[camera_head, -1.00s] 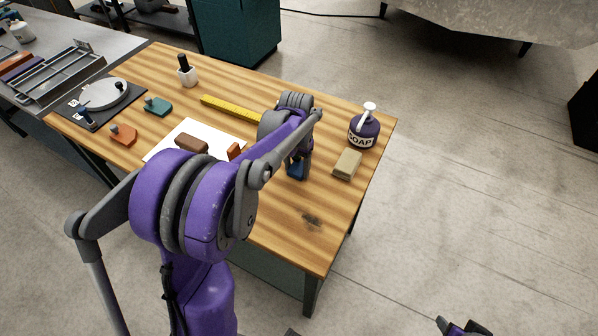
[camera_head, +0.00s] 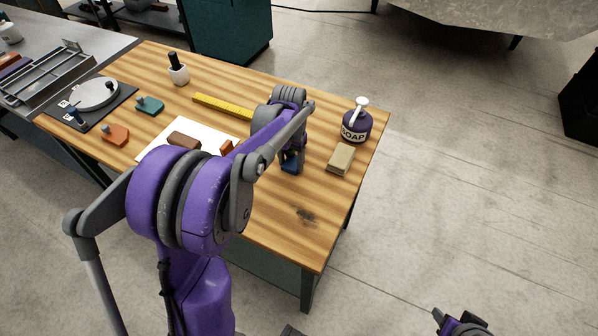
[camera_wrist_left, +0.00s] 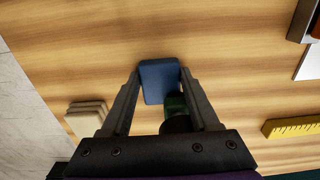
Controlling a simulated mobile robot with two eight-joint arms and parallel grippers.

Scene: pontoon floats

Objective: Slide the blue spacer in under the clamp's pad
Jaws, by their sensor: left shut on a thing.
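The blue spacer (camera_head: 291,163) is a small blue block near the middle of the wooden table. My left gripper (camera_wrist_left: 160,82) is shut on it, with one finger on each side of the block in the left wrist view. A dark green round thing (camera_wrist_left: 176,105) shows between the fingers; I cannot tell what it belongs to. I cannot clearly make out the clamp or its pad; an orange piece (camera_head: 226,146) stands by the white sheet, partly behind my arm. Part of my right arm's end (camera_head: 462,325) shows at the lower right edge.
A soap bottle (camera_head: 357,122) and a tan block (camera_head: 341,158) stand right of the gripper. A yellow ruler (camera_head: 222,106), a brown piece (camera_head: 184,140), teal (camera_head: 149,105) and orange (camera_head: 115,134) knobbed blocks, and a round grey plate (camera_head: 93,93) lie leftward. The table's front right is clear.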

